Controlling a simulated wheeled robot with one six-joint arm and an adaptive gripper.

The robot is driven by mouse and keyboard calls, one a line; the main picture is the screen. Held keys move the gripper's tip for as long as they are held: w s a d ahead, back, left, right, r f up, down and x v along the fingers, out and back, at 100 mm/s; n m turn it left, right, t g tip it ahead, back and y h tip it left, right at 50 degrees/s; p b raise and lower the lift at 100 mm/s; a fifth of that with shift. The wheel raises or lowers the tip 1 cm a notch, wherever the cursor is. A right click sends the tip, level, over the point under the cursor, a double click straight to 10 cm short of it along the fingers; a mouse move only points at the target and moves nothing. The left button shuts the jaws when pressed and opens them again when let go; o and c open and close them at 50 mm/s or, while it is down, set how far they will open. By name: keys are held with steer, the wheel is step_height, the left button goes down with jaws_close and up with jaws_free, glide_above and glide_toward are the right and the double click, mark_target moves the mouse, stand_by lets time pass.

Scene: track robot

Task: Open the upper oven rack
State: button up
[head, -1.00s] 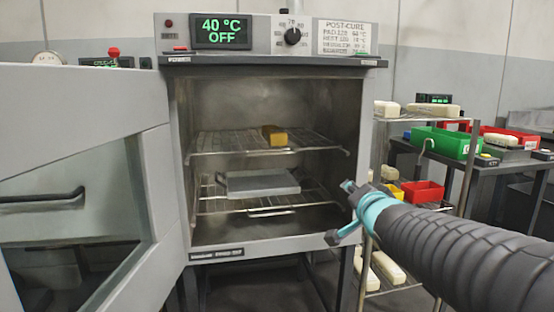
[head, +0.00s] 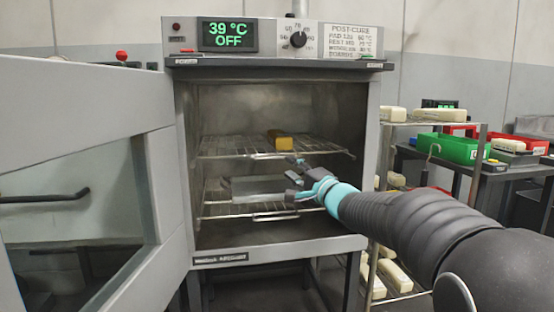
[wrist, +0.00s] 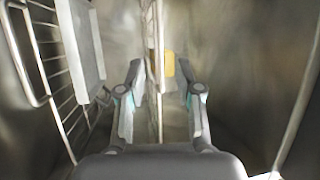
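The oven (head: 278,63) stands with its door (head: 85,115) swung wide open to the left. The upper rack (head: 230,144) is a wire shelf inside, with a yellow block (head: 281,140) on it. Its front bar (head: 250,156) lies near the oven mouth. My gripper (head: 293,178) is open and empty at the oven mouth, just below the right part of that bar. In the wrist view the upper rack (wrist: 153,40) shows nearly edge-on, in line with the gap between my open fingers (wrist: 163,82). I cannot tell whether they touch it.
The lower rack (head: 235,210) holds a grey flat tray (head: 255,189); both also show left in the wrist view. The oven display (head: 228,34) reads 39 °C OFF. A shelf cart (head: 440,126) with pale blocks and a green bin (head: 455,149) stand right.

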mark_target(277, 158)
steer(key=x, duration=0.8)
steer(key=shift+w+a, duration=0.15)
steer(key=shift+w, duration=0.05)
steer(key=shift+c, duration=0.3)
jaws_close()
